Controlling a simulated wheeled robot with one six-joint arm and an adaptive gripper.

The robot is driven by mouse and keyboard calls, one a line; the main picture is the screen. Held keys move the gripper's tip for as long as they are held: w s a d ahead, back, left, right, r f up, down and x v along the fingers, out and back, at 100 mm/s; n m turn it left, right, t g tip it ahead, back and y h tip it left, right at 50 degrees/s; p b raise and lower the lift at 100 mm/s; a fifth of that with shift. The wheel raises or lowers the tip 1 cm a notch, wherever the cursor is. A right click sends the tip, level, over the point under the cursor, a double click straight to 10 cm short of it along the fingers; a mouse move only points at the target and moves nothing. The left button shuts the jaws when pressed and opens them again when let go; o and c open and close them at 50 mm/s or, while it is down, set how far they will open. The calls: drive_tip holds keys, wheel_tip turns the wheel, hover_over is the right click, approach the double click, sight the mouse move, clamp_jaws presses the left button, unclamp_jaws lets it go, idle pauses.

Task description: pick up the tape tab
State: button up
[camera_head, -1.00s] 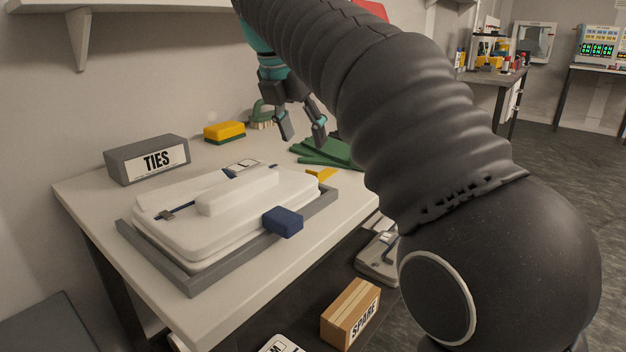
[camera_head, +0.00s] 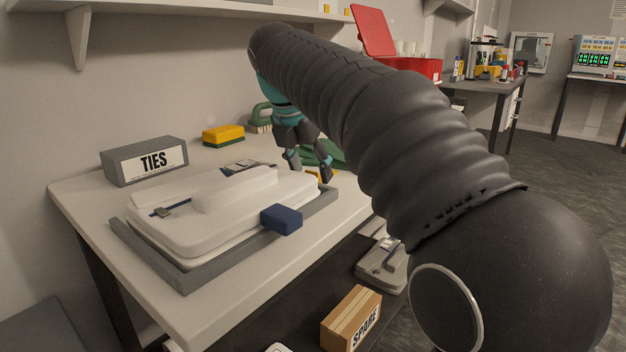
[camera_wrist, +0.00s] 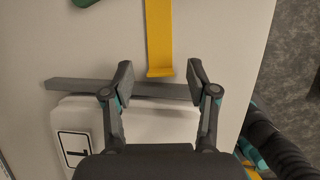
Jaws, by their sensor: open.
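The tape tab is a yellow strip (camera_wrist: 158,38) with a bent lower end, lying on the pale bench top in the wrist view. In the head view only a small yellow part of it (camera_head: 313,173) shows beside my gripper's fingers. My gripper (camera_wrist: 160,76) is open and empty. In the wrist view its two fingertips stand to the left and right of the strip's bent end, with gaps on both sides. In the head view my gripper (camera_head: 309,170) points down low over the bench, behind the white case. Its exact height above the strip cannot be told.
A white case (camera_head: 225,205) sits in a grey tray (camera_head: 190,278), with a blue block (camera_head: 282,219) at its edge. A grey TIES box (camera_head: 145,161), a yellow sponge (camera_head: 223,134) and a green cloth (camera_head: 318,153) are on the bench. A SPARE carton (camera_head: 352,318) is below.

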drive_tip(key=c, duration=0.8)
drive_tip(key=shift+c, duration=0.2)
drive_tip(key=shift+r, duration=0.15)
